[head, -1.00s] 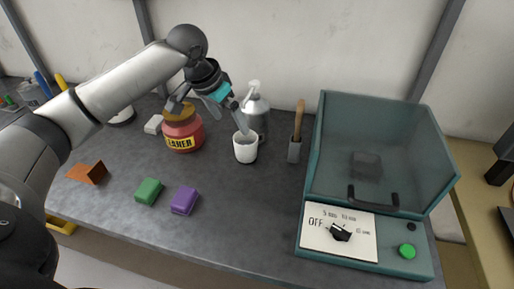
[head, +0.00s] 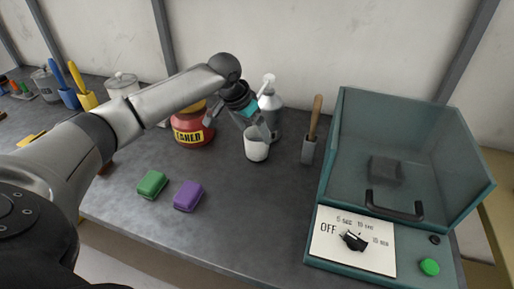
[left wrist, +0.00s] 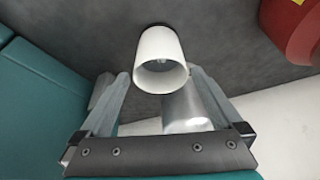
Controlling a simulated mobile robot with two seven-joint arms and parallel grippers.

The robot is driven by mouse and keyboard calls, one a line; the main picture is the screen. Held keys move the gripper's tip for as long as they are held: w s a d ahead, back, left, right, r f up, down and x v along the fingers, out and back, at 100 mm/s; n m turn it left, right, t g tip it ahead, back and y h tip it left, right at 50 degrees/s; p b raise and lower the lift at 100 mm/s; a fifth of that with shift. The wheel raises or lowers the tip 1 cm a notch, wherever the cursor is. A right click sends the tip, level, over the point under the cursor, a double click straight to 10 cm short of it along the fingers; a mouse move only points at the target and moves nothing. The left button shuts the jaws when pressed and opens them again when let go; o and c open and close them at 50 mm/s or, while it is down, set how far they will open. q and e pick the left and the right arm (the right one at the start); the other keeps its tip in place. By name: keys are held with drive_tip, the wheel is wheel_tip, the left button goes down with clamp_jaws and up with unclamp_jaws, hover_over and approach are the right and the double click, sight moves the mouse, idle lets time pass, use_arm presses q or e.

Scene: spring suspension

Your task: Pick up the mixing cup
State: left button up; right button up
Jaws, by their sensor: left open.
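The mixing cup (head: 256,152) is white and stands upright on the grey worktop, near the middle of the head view. In the left wrist view the cup (left wrist: 161,60) shows with its open mouth toward the camera, just beyond the fingertips. My left gripper (head: 258,134) is right at the cup's rim, angled down from the upper left. Its open fingers (left wrist: 158,88) lie to either side of the cup's mouth in the left wrist view. I cannot tell whether a finger touches the cup. My right gripper is not in view.
A red cleaner jar (head: 190,128) is to the left, and a holder with a wooden handle (head: 309,150) to the right. Green (head: 152,184) and purple (head: 188,196) blocks lie in front. A teal lidded machine (head: 335,215) stands at right.

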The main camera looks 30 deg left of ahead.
sight(257, 139)
use_arm(q)
drive_tip(key=b+x, duration=0.1)
drive_tip(key=x, duration=0.3)
drive_tip(key=shift+w+f, duration=0.1)
drive_tip(key=shift+f, duration=0.3)
drive_tip(key=c, duration=1.3)
drive_tip(key=shift+c, duration=1)
drive_tip(key=shift+r, duration=0.15)
